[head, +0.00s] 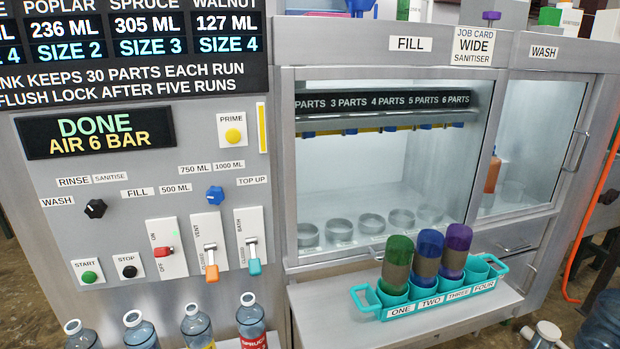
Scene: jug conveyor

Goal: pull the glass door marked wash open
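The glass door marked WASH (530,135) is on the right of the machine front, in a grey frame. It looks shut. Its bar handle (576,150) is on the right side of the frame. The WASH label (543,52) is on the panel above it. An orange-brown bottle (493,172) shows behind the glass at its left. Neither of my grippers is in view.
The wider FILL window (380,150) is left of the door. A teal carrier (430,300) with green, blue and purple bottles stands on a ledge in front. An orange hose (585,225) hangs right of the door. Several clear bottles (196,325) stand at the lower left.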

